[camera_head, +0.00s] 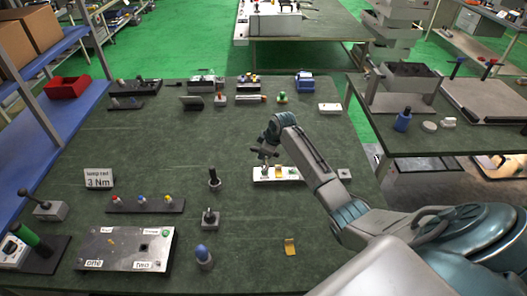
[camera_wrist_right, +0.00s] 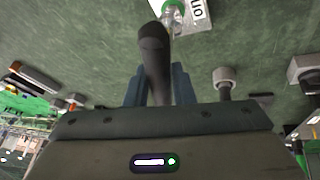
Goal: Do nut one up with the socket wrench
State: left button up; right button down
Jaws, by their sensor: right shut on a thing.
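My right gripper (camera_head: 265,151) is over the middle of the green table, above a small white plate (camera_head: 291,173) with a brass-coloured piece on it. In the right wrist view its fingers are shut on a dark handle (camera_wrist_right: 155,52), which seems to be the socket wrench. Its far end reaches a clear, greenish rounded part (camera_wrist_right: 173,14) beside a white label (camera_wrist_right: 197,12), partly cut off, reading "on". I cannot tell whether the wrench touches a nut; the nut itself is not clearly visible. My left gripper is not in view.
A metal panel (camera_head: 118,258) labelled "one" and "two" lies at front left. A sign (camera_head: 98,178) reads "3 Nm". Upright dark-handled tools (camera_head: 214,180) (camera_head: 210,217) and a blue-topped part (camera_head: 202,254) stand left of the arm. Several small items line the back edge.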

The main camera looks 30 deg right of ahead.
jog(key=shift+f+b, duration=0.65)
jog(key=shift+f, duration=0.4)
dwell(0.6)
jog(key=shift+r+m+h+p, duration=0.1)
jog(key=shift+m+h+p, duration=0.2)
jog(key=shift+m+p, duration=0.4)
jog(key=shift+m, duration=0.4)
jog(key=shift+m+h, duration=0.6)
jog(key=shift+m, duration=0.3)
jog(key=shift+d+m+h, duration=0.1)
jog(key=shift+m+h, duration=0.3)
jog(key=shift+m, duration=0.5)
jog(key=shift+m+g+h, duration=0.3)
jog(key=shift+m+h, duration=0.1)
jog(key=shift+m, duration=0.7)
